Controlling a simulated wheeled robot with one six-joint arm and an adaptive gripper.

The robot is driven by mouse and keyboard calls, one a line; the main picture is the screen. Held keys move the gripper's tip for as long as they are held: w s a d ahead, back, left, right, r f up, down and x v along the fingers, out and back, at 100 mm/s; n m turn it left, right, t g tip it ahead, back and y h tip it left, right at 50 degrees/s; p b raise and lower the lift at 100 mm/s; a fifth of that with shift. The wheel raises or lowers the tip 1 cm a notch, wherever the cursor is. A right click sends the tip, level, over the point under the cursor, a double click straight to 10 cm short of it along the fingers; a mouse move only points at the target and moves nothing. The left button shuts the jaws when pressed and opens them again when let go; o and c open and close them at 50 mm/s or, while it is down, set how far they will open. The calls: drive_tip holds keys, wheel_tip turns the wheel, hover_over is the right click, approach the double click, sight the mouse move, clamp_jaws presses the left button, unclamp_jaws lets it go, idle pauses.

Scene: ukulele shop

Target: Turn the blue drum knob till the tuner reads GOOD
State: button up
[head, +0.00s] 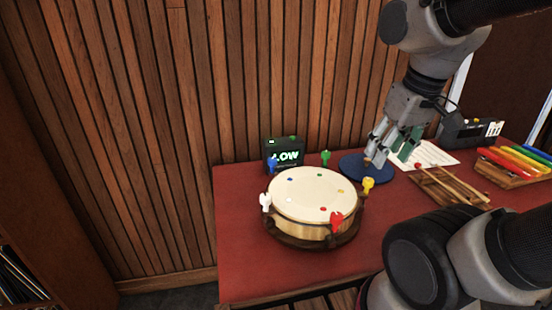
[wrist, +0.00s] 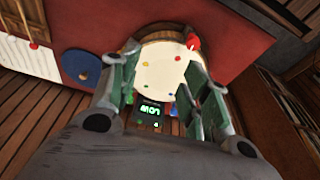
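The blue drum knob (head: 272,164) stands on the back left rim of the round drum (head: 310,193). The tuner (head: 284,153) behind the drum reads LOW in green; it shows upside down in the wrist view (wrist: 149,115). My gripper (head: 386,150) is over the blue round mat, right of and behind the drum, well apart from the blue knob. In the wrist view my gripper's fingers (wrist: 160,75) are spread with nothing held, and the drum top (wrist: 160,72) appears beyond and between them. The blue knob is hard to make out there.
White (head: 266,202), red (head: 336,221), yellow (head: 368,184) and green (head: 325,157) knobs also stand around the drum. The blue mat (head: 352,168), a paper sheet (head: 432,155), sticks on a wooden rack (head: 450,190) and a xylophone (head: 515,163) lie rightward. A slatted wall (head: 170,120) rises behind.

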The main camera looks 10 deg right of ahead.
drive_tip(key=w+a+f+n+g+h, duration=0.25)
drive_tip(key=w+a+f+n, duration=0.25)
drive_tip(key=w+a, duration=0.45)
drive_tip(key=n+h, duration=0.2)
drive_tip(key=n, duration=1.3)
approach(271, 159)
drive_tip(key=f, duration=0.2)
drive_tip(key=shift+t, duration=0.35)
drive_tip(key=x, duration=0.7)
drive_tip(key=shift+s+d+f, duration=0.15)
drive_tip(key=shift+s+d, duration=0.15)
drive_tip(key=shift+d, duration=0.15)
drive_tip(key=c, duration=1)
